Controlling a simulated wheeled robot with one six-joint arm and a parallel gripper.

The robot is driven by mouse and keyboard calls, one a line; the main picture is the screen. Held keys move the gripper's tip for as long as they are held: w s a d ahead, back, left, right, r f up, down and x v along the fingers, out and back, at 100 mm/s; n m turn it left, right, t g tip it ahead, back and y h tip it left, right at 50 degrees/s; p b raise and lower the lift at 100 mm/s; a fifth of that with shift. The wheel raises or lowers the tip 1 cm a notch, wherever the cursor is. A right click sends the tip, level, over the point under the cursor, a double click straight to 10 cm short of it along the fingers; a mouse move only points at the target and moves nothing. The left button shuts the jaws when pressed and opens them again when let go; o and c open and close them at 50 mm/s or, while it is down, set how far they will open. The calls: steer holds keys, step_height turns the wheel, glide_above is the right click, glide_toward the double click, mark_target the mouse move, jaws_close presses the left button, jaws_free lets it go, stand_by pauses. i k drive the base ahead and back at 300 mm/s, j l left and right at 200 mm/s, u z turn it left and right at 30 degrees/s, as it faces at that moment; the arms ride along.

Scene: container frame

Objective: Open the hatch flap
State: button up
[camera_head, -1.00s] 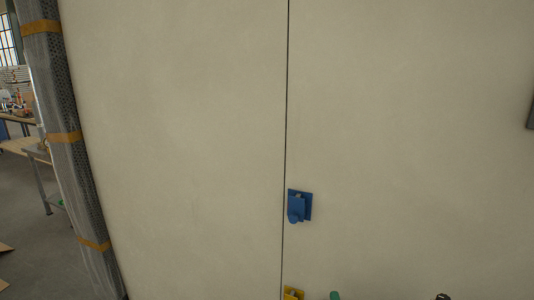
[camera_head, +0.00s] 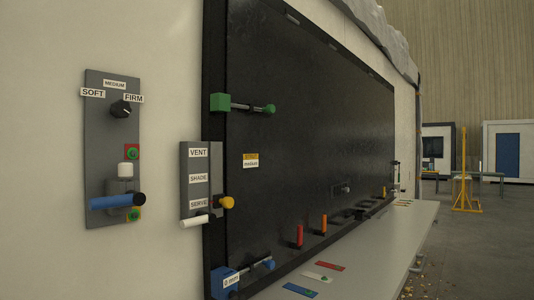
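The hatch flap (camera_head: 300,125) is a large black panel in a dark frame, seen at a slant in the head view. It looks shut. A green bolt (camera_head: 243,105) sits at its upper left edge and a blue bolt (camera_head: 245,276), labelled "0 mm", at its lower left. A grey plate (camera_head: 188,178) marked VENT, SHADE and SERVE stands at the left frame, with a white handle (camera_head: 194,222) near SERVE and a yellow knob (camera_head: 227,202) beside it. My gripper is not in view.
A grey counter (camera_head: 375,250) juts out below the flap. A yellow stand (camera_head: 465,185) is farther back right, with open floor before it.

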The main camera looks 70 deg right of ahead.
mark_target(332, 125)
steer(key=z, duration=3)
